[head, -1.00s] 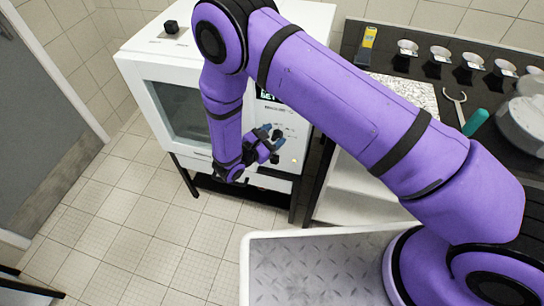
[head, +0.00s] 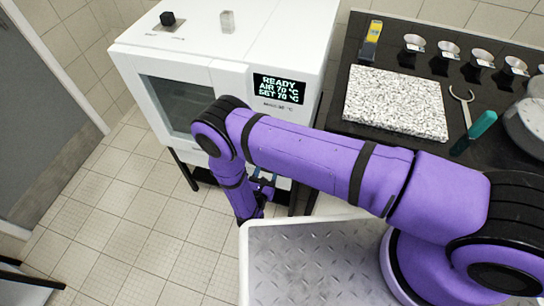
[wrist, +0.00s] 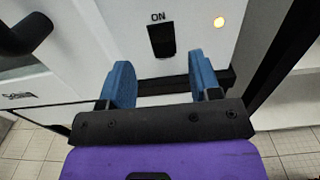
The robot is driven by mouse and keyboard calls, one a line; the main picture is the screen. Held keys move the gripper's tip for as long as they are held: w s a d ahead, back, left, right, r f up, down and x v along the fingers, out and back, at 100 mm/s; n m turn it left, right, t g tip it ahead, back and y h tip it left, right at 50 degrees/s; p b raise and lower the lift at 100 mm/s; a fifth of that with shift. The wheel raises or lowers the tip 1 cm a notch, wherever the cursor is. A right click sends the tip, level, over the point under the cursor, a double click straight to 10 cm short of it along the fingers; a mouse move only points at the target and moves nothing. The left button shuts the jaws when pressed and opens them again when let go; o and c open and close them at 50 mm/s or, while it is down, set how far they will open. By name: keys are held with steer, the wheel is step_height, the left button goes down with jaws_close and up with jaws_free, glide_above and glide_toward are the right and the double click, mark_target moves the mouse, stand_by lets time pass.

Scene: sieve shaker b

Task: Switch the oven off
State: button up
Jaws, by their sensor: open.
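The white oven (head: 265,45) stands at the upper left of the head view. Its display (head: 278,89) reads READY, AIR 70 °C, SET 70 °C. In the wrist view a black rectangular switch (wrist: 162,41) sits on the oven's front panel under the word ON. An amber lamp (wrist: 219,22) glows to its right. My gripper (wrist: 159,66) is open and empty, its blue fingers pointing at the panel on either side of the switch's lower end. Whether they touch the panel I cannot tell. In the head view my gripper (head: 264,184) is mostly hidden behind my arm.
A black handle (wrist: 25,35) juts out at the wrist view's upper left. A black knob (head: 168,19) and a small clear block (head: 227,21) are on the oven top. The dark bench (head: 345,104) at right holds a speckled slab (head: 398,101), cups and tools. Tiled floor is clear at left.

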steer(key=x, duration=0.7)
steer(key=shift+w, duration=0.2)
